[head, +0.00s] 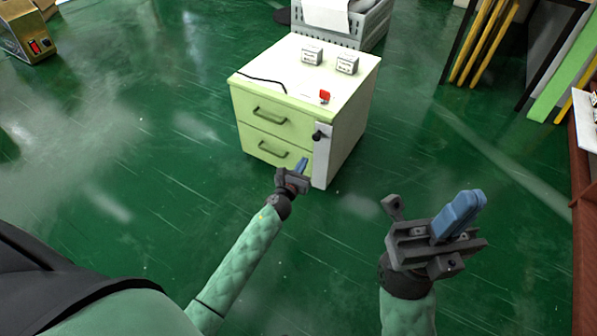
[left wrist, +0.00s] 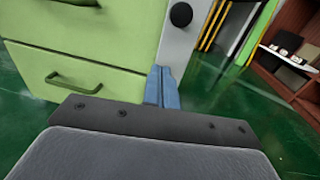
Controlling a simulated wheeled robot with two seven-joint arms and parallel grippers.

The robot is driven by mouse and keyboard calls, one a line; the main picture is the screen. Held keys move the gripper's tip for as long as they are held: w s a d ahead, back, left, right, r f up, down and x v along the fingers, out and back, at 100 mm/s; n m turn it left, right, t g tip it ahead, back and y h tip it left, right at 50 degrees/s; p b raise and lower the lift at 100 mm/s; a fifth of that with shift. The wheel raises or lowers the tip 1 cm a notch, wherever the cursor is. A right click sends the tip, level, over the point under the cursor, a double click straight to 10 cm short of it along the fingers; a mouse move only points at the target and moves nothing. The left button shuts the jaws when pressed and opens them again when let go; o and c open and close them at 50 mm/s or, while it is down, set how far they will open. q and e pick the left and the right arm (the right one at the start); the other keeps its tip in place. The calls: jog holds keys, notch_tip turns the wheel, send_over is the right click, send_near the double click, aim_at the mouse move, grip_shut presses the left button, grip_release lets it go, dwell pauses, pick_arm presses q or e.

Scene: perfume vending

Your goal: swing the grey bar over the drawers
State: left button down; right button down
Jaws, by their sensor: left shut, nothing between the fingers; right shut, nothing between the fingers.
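A low cabinet with two green drawers (head: 273,118) and a white top stands in the middle of the head view. The grey bar (head: 322,157) stands upright along the right edge of the drawer fronts, with a black knob (head: 318,135) near its top. In the left wrist view the bar (left wrist: 183,45) and knob (left wrist: 181,14) are just beyond my fingers. My left gripper (head: 301,165) is shut and empty, close to the bar's lower left side; I cannot tell if it touches. My right gripper (head: 459,214) is shut and empty, apart from the cabinet at the right.
Two small white boxes (head: 312,56) (head: 347,65), a red item (head: 324,96) and a black cable (head: 262,80) lie on the cabinet top. A grey crate (head: 343,25) is behind it.

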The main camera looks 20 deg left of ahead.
aim_at(315, 143)
pick_arm(q)
jog(key=w, duration=0.5)
jog(key=w+b, duration=0.1)
jog(key=w, duration=0.1)
jog(key=shift+w+d, duration=0.3)
jog(key=shift+w, duration=0.2)
